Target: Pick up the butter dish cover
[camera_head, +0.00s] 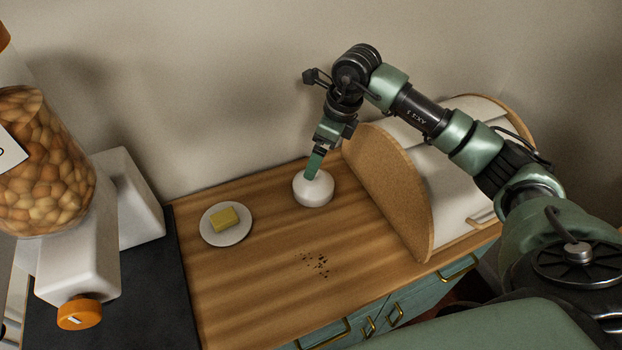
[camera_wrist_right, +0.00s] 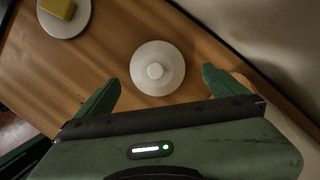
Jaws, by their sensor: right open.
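The butter dish cover (camera_head: 313,190) is a white round dome standing on the wooden counter near the wall. In the right wrist view the cover (camera_wrist_right: 157,68) shows a small round knob on top. My right gripper (camera_head: 313,166) points down over the cover. In its wrist view the open fingers (camera_wrist_right: 160,86) stand to either side of the knob's line, with nothing between them that I can see held. The butter (camera_head: 225,218) lies on a white plate (camera_head: 232,240) to the left of the cover. My left gripper is in neither view.
A bread box (camera_head: 392,180) with wooden sides stands right of the cover. A dispenser jar (camera_head: 45,165) of nuts stands at the left by a dark surface. Dark crumbs (camera_head: 316,262) lie on the counter (camera_head: 250,300), whose front is clear otherwise.

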